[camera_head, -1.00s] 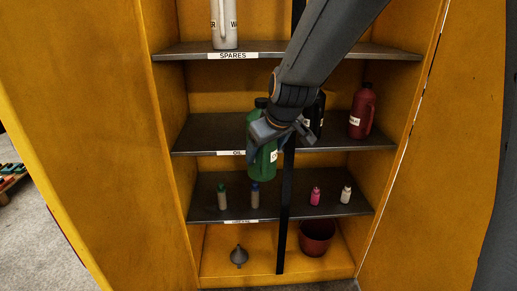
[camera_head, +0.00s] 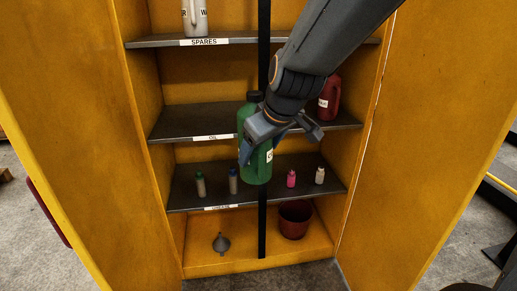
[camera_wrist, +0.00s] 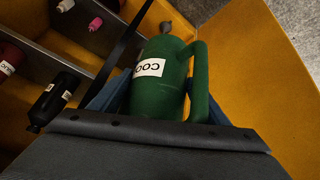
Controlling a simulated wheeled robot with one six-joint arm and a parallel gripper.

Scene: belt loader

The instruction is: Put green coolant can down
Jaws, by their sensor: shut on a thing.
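The green coolant can (camera_head: 256,160) hangs upright in my gripper (camera_head: 264,140), in front of the yellow cabinet's shelves. In the wrist view the can (camera_wrist: 158,92) shows a white label reading "COO" and a handle on its right side. The blue fingers of my gripper (camera_wrist: 150,100) are shut on the can. In the head view the can overlaps the oil shelf (camera_head: 190,122) and the lower shelf (camera_head: 190,185). The left part of the oil shelf is bare.
A red jug (camera_head: 330,98) stands at the oil shelf's right; a black bottle (camera_wrist: 52,98) shows in the wrist view. Several small bottles stand on the lower shelf. A funnel (camera_head: 221,243) and a dark red bucket (camera_head: 294,220) stand on the cabinet floor. A black post (camera_head: 262,235) crosses the front.

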